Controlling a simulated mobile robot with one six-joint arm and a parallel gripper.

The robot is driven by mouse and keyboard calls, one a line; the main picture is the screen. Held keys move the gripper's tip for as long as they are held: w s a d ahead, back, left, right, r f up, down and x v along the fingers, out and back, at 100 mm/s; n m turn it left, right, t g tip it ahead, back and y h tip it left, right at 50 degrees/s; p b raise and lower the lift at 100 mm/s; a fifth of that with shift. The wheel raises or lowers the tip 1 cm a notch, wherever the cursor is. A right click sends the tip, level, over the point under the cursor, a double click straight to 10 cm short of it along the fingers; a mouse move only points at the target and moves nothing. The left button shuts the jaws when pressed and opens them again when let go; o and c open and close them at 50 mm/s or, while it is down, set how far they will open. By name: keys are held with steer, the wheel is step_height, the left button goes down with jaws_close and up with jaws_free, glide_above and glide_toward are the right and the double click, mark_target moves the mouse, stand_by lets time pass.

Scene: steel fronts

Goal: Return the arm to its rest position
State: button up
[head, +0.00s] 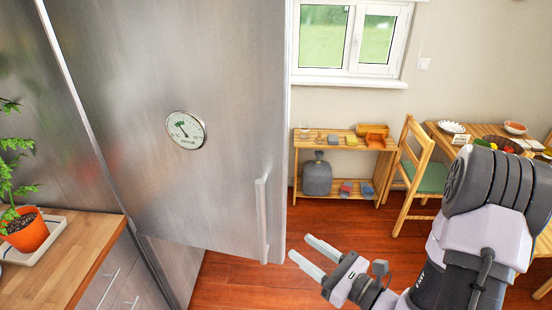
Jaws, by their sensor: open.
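My gripper (316,254) is open and empty, at the bottom middle of the head view. My arm reaches in from the lower right. The gripper's two pale fingers point left toward the steel door (190,90), just right of its lower corner. The door's vertical handle (262,218) is left of the fingertips. The fingers appear apart from the handle, with a gap between them in the picture. The door stands out from the steel front at left.
A wooden counter (82,255) with a potted plant (24,229) is at left. A low wooden shelf (341,143) stands under the window. A chair (411,165) and a table (446,139) with bowls are at right, behind my arm. Red-brown floor (300,219) is open between.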

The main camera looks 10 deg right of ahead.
steer(key=s+a+r+n+g+y+b, duration=0.2)
steer(key=s+a+r+n+g+b, duration=0.15)
steer(key=s+a+n+g, duration=0.95)
steer(key=s+d+f+n+h+b, duration=0.3)
steer(key=s+f+n+h, duration=0.15)
steer(key=n+h, duration=0.2)
steer(key=w+d+r+n+t+h+b, duration=0.1)
steer(key=d+r+n+t+h, duration=0.3)
steer(key=d+r, duration=0.1)
steer(key=shift+w+d+r+t+b, duration=0.2)
steer(key=shift+w+d+t+b, duration=0.1)
steer(key=shift+d, duration=0.3)
steer(key=shift+h, duration=0.25)
